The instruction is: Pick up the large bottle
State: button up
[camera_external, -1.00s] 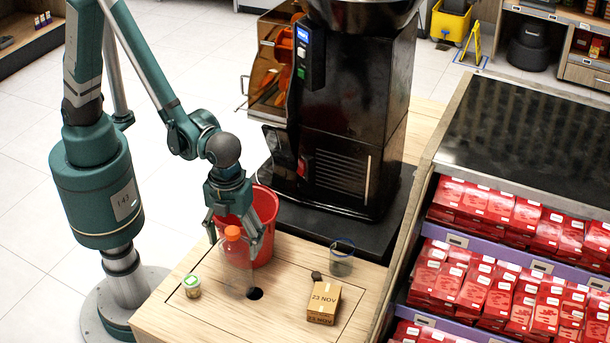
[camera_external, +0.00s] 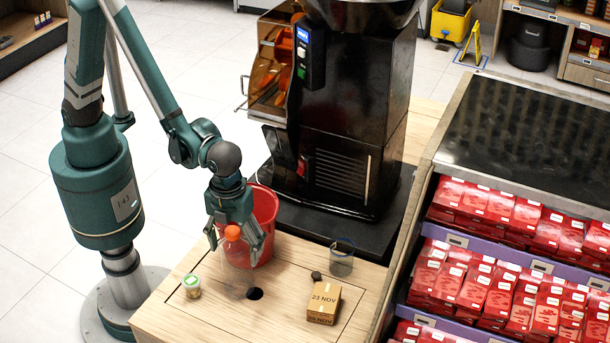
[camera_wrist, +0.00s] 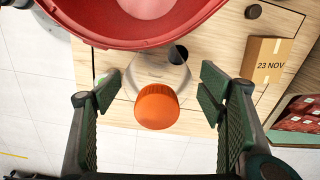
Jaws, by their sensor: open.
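The large bottle is clear with an orange cap (camera_external: 233,232) and stands upright on the wooden counter, in front of the red bucket. In the wrist view its orange cap (camera_wrist: 157,106) lies between the finger pads, with the clear body (camera_wrist: 158,71) beyond it. My gripper (camera_external: 235,240) is open, its fingers on either side of the bottle's upper part. In the wrist view gaps show between the cap and both pads of my gripper (camera_wrist: 155,96).
The red bucket (camera_external: 266,207) stands close behind the bottle. A small green-lidded cup (camera_external: 191,286) is to the left. A cardboard box (camera_external: 324,302), a dark small item (camera_external: 316,276) and a clear glass (camera_external: 342,258) are to the right. The black juicer (camera_external: 345,130) rises behind.

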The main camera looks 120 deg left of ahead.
jog(key=shift+f, duration=0.1)
jog(key=shift+s+f+b, duration=0.15)
jog(key=shift+f+b, duration=0.25)
jog(key=shift+f, duration=2.1)
jog(key=c, duration=1)
